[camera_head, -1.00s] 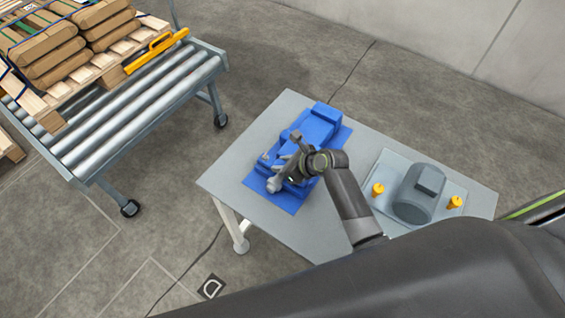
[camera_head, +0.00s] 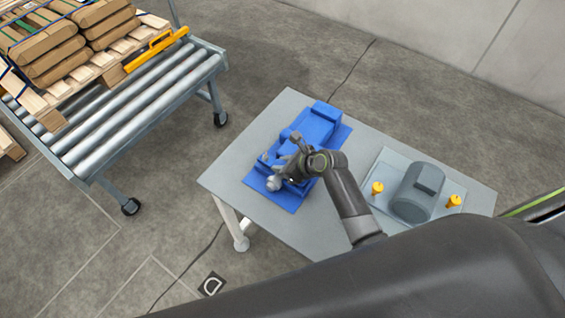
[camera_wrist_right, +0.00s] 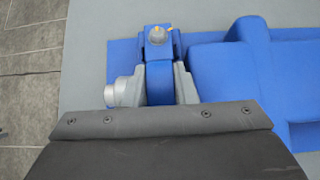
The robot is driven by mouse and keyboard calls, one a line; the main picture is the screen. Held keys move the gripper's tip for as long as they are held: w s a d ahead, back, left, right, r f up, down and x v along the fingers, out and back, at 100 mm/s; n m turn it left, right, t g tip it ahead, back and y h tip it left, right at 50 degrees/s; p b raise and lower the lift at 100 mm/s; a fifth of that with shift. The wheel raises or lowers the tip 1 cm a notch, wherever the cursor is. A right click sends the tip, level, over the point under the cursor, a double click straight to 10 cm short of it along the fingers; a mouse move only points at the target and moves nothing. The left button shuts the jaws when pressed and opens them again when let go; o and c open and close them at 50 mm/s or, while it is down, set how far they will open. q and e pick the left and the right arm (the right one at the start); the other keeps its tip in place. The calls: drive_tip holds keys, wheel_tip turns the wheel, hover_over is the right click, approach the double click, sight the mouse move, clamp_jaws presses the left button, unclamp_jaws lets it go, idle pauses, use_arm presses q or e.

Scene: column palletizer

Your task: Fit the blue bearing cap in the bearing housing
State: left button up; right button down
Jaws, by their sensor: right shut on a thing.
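My right gripper (camera_head: 284,168) is over the near left end of the blue machine (camera_head: 315,128) on the table. In the right wrist view its grey fingers (camera_wrist_right: 158,88) are shut on a blue piece, which I take for the bearing cap (camera_wrist_right: 160,76). A bolt-like fitting (camera_wrist_right: 157,35) shows at the piece's far end. A pale grey round end (camera_wrist_right: 118,92) sticks out to the left of the fingers. The bearing housing is mostly hidden by the gripper, and I cannot tell whether the cap touches it. My left gripper is not in view.
To the right, a tray (camera_head: 388,157) holds a grey motor-like block (camera_head: 415,193) and two yellow pieces (camera_head: 377,188). A roller conveyor (camera_head: 140,110) stands at the upper left, apart from the table.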

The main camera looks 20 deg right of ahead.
idle(0.8)
drive_tip(key=c, duration=1.1)
unclamp_jaws()
drive_tip(key=shift+f, duration=0.1)
drive_tip(key=shift+s, duration=0.1)
drive_tip(key=p+v, duration=0.1)
drive_tip(key=v, duration=1.6)
drive_tip(key=shift+r, duration=0.2)
